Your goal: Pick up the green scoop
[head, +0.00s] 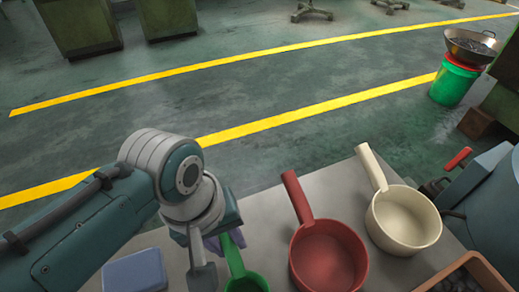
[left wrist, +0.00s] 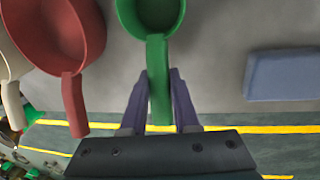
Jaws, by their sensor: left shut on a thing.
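The green scoop (head: 233,262) is at the bottom edge of the head view, with most of its bowl cut off. In the left wrist view the scoop (left wrist: 158,60) has its handle between the two fingers of my left gripper (left wrist: 160,76). My left gripper (head: 217,250) is shut on that handle, with the bowl beyond the fingertips. I cannot tell whether the bowl touches the table. My right gripper is in neither view.
A red scoop (head: 328,262) and a cream scoop (head: 403,222) are to the right on the grey table (head: 268,213). A blue block (head: 135,272) lies to the left. A brown-edged tray (head: 470,268) is at bottom right. A green bucket (head: 452,84) stands on the floor.

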